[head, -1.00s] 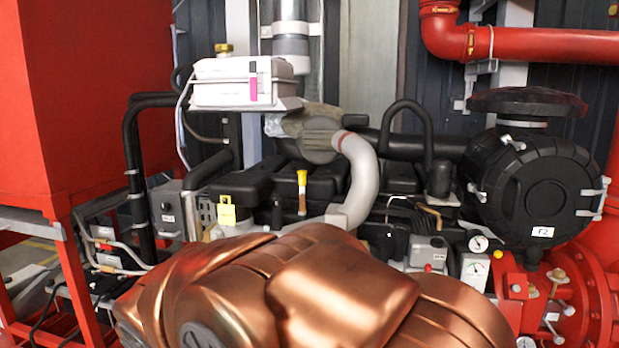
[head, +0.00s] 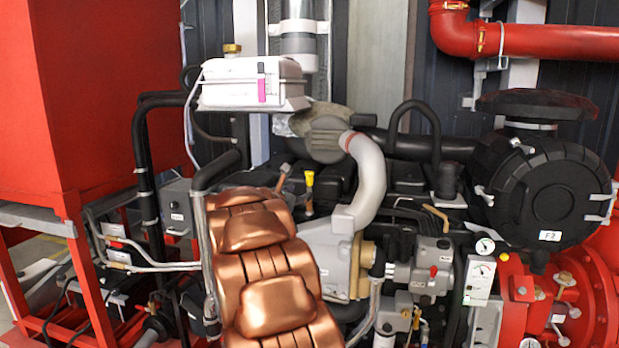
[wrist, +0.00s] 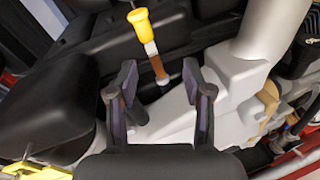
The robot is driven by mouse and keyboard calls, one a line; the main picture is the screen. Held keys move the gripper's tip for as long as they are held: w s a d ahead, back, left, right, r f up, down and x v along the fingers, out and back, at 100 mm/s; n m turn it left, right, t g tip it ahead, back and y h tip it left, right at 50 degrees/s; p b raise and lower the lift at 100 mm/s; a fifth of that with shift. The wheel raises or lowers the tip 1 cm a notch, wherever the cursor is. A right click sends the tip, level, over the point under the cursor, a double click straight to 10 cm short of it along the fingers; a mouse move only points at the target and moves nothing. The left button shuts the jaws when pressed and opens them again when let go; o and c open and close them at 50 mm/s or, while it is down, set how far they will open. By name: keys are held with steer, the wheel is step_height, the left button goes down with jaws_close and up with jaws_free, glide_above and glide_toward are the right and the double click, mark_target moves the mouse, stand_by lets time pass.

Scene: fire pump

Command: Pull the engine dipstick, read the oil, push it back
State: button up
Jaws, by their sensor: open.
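The engine dipstick (head: 309,179) has a yellow handle above a brown lower part and stands on the dark engine beside the pale curved pipe. In the wrist view the dipstick (wrist: 140,22) leans slightly, its yellow top near the upper edge and its foot at a small grey collar. My gripper (wrist: 160,82) is open and empty in the wrist view. Its two fingers point toward the dipstick, whose lower end shows in line with the gap between them. The fingers appear apart from it. In the head view my copper arm hides most of the gripper. No oil mark is readable.
The pale curved pipe (head: 370,180) stands close right of the dipstick. A black cover (wrist: 45,95) lies left of the fingers. A white box (head: 250,85) hangs above, and a grey housing (head: 325,250) sits below right.

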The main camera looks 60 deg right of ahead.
mark_target(308, 178)
steer(key=w+d+n+p, duration=0.1)
steer(key=d, duration=0.2)
steer(key=w+d+r+n+t, duration=0.1)
steer(key=d, duration=0.2)
steer(key=w+d+n+h+p, duration=0.1)
steer(key=d, duration=0.3)
steer(key=shift+w+r+p, duration=0.15)
steer(key=shift+w+p, duration=0.15)
steer(key=shift+p, duration=0.05)
steer(key=shift+w+d+p, duration=0.15)
steer(key=shift+d+p, duration=0.2)
steer(key=shift+d, duration=0.65)
jaws_close()
